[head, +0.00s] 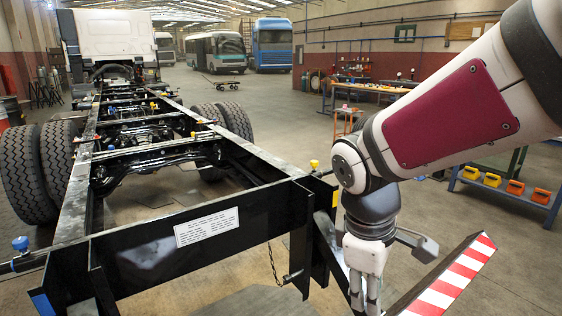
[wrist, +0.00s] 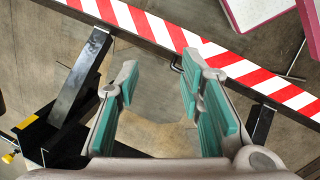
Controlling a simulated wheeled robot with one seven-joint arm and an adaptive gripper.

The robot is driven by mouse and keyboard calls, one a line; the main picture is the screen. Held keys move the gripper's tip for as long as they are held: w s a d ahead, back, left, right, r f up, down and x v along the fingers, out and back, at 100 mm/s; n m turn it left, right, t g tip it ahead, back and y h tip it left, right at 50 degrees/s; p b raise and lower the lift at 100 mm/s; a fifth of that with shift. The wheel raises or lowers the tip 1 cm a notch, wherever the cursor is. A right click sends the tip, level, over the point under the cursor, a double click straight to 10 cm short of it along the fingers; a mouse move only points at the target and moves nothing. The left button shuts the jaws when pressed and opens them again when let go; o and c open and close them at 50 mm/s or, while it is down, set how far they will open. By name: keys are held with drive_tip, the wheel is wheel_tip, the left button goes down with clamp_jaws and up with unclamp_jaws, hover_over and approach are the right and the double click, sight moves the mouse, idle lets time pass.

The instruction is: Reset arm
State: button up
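My arm reaches in from the right of the head view and bends down. My gripper (head: 366,300) hangs beside the rear right corner of the black truck chassis (head: 262,222), its tips cut off by the lower edge. In the wrist view my gripper (wrist: 158,85) is open, its two green-padded fingers apart with nothing between them but the floor beyond. A red-and-white striped bar (head: 450,283) is to the right of my gripper; it also crosses the top of the wrist view (wrist: 160,30).
The chassis with its wheels (head: 30,172) fills the left, toward a white cab (head: 105,35). A blue rack with orange bins (head: 515,187) and an orange workbench (head: 365,88) stand at the right. A yellow knob (head: 314,164) sits on the chassis corner near my arm.

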drive_tip(key=s+d+r+m+t+y+p, duration=0.1)
drive_tip(key=s+d+r+m, duration=0.1)
drive_tip(key=s+r+m, duration=0.3)
drive_tip(key=s+d+r+m+t+y+p, duration=0.1)
drive_tip(key=s+r+m, duration=0.4)
drive_tip(key=s, duration=0.5)
drive_tip(key=shift+d+m+t+p, duration=0.5)
drive_tip(key=shift+d+p, duration=0.25)
drive_tip(key=shift+d, duration=0.1)
